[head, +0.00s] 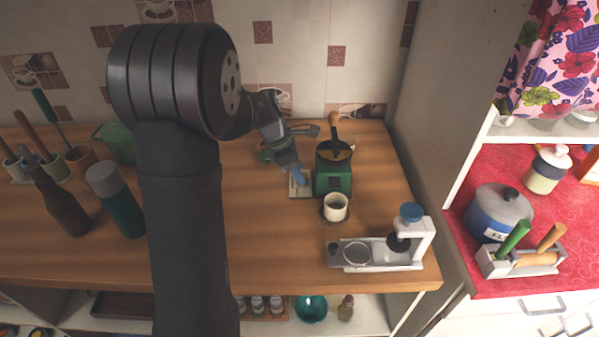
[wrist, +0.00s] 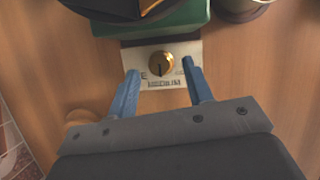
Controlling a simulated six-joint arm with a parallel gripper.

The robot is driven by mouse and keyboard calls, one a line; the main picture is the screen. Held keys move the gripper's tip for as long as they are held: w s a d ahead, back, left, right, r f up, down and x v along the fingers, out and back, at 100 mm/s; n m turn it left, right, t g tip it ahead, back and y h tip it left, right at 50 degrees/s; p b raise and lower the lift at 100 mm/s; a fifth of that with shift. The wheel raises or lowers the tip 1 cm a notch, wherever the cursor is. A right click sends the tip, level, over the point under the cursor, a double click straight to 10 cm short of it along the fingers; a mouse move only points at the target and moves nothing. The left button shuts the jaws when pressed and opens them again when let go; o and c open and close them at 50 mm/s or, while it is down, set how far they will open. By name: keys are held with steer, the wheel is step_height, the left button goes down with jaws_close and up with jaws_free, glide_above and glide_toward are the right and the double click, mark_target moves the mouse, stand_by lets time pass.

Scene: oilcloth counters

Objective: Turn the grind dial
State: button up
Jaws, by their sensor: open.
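The grind dial (wrist: 161,63) is a round brass knob with a dark pointer mark. It sits on a pale plate (wrist: 147,84) with printed markings, beside the green grinder (head: 333,180); the plate also shows in the head view (head: 300,190). In the wrist view, my gripper (wrist: 160,69) is open, with one blue finger on each side of the dial. Gaps show between the fingers and the knob. In the head view my gripper (head: 296,178) points down over the plate, left of the grinder, and the dial itself cannot be made out there.
A cream cup (head: 335,207) stands in front of the grinder. A white machine with a blue-topped knob (head: 411,213) is at the front right. A green flask (head: 117,205) and a brown bottle (head: 60,203) stand at the left. The middle of the wooden counter is clear.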

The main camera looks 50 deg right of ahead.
steer(key=shift+s+d+f, duration=0.2)
steer(key=shift+f, duration=0.45)
steer(key=c, duration=1)
steer(key=shift+w+m, duration=0.1)
steer(key=shift+m, duration=0.2)
steer(key=m+y, duration=0.1)
steer(key=m, duration=0.1)
steer(key=m+g+y, duration=0.1)
steer(key=m, duration=0.2)
steer(key=shift+w+d+m, duration=0.1)
steer(key=shift+d+m, duration=0.1)
steer(key=shift+m, duration=0.1)
steer(key=m+y, duration=0.1)
steer(key=m, duration=0.1)
steer(key=m+y, duration=0.1)
steer(key=m, duration=0.2)
steer(key=shift+d+m+g, duration=0.2)
steer(key=shift+m+g, duration=0.1)
